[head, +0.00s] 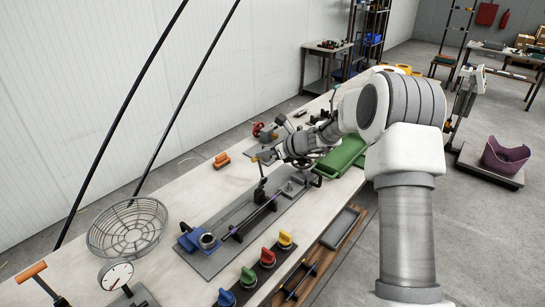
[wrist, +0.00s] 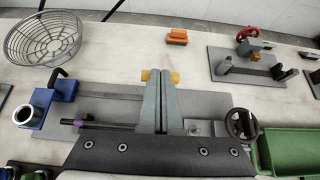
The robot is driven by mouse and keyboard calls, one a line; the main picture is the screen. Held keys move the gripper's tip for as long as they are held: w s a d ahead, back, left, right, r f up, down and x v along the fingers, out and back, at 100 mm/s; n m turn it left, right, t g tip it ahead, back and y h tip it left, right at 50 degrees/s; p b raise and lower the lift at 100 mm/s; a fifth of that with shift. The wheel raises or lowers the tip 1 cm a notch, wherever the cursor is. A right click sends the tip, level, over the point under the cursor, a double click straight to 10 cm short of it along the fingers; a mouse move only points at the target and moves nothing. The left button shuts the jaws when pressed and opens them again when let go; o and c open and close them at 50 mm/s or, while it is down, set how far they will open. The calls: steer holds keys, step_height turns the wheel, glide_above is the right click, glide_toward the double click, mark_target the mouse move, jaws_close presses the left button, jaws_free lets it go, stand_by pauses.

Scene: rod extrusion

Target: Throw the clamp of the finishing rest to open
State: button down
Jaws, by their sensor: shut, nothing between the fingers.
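A long grey base plate (head: 226,247) lies on the bench, with a blue block (head: 190,241) holding a metal ring at its left end. A thin dark rod with a purple end (wrist: 88,124) lies along the plate. My gripper (wrist: 162,78) is shut and empty above the plate, right of the blue block. A small yellow piece (wrist: 147,75) shows beside the fingertips, mostly hidden behind them; it may be the clamp's handle. I cannot tell the clamp's position or whether the fingers touch it. A black handwheel (wrist: 241,124) stands at the plate's right end.
A wire basket (head: 127,228) stands at the left, near a dial gauge (head: 116,275). An orange block (wrist: 177,37) lies behind the plate. A fixture with a red handwheel (wrist: 247,34) stands at the back right. A green tray (wrist: 290,150) is at the right. Coloured knobs (head: 267,257) line the front.

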steer(key=shift+w+a+r, duration=0.1)
steer(key=shift+w+a, duration=0.65)
steer(key=shift+s+d+r+p, duration=0.35)
steer(key=shift+s+d+p, duration=0.05)
steer(key=shift+d, duration=0.05)
steer(key=s+d+r, duration=0.4)
steer(key=r, duration=0.6)
steer(key=shift+s+d, duration=0.15)
steer(key=shift+s, duration=0.05)
steer(key=shift+r, duration=0.1)
